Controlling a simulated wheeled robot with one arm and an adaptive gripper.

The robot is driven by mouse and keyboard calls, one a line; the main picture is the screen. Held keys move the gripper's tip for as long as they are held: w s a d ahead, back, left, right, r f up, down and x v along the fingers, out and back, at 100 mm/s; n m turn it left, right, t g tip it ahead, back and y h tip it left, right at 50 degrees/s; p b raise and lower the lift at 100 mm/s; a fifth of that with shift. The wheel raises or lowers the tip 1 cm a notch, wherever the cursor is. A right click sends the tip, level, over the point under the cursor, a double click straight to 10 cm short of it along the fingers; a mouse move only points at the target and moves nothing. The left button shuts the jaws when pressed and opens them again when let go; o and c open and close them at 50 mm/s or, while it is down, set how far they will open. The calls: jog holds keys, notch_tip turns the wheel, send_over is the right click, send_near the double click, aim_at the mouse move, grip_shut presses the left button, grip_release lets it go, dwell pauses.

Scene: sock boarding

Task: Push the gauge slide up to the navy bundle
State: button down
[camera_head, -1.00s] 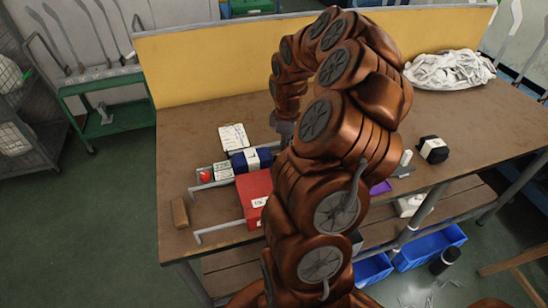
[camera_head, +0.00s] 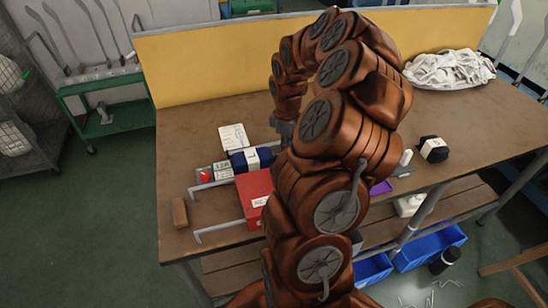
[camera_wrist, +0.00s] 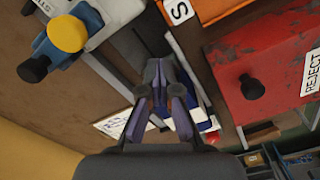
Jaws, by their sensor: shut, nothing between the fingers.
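The navy bundle (camera_head: 250,160) with a pale band lies on the table, left of my arm in the head view. A navy and white piece, probably the same bundle, shows partly behind my fingers in the wrist view (camera_wrist: 208,123). My gripper (camera_wrist: 159,66) is shut and empty, with its dark fingers drawn together. In the head view it is at the bundle's right, and its tips are hidden. I cannot tell whether it touches anything. I cannot clearly identify the gauge slide; grey bars (camera_head: 213,185) lie near the bundle, and my arm may hide part of it.
A red box (camera_head: 253,190) stands in front of the bundle; a red REJECT box with a black knob (camera_wrist: 265,85) shows in the wrist view. A blue and yellow fitting (camera_wrist: 63,42) stands nearby.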

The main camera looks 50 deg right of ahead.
jog(key=shift+f+b, duration=1)
jog(key=shift+f, duration=0.55)
jog(key=shift+w+a, duration=0.3)
jog(key=shift+a, duration=0.2)
dwell(1.0)
jog(key=shift+s+d+b, duration=0.1)
jog(key=shift+d+b, duration=0.15)
jog(key=shift+b, duration=0.1)
jog(key=shift+s+d, duration=0.2)
jog(key=shift+d, duration=0.1)
jog(key=shift+r, duration=0.1)
jog(key=shift+r, duration=0.2)
notch_tip(320, 180, up, 6)
jog(key=p, duration=0.1)
jog(key=shift+r+p, duration=0.2)
jog(key=shift+p, duration=0.2)
dwell(0.5)
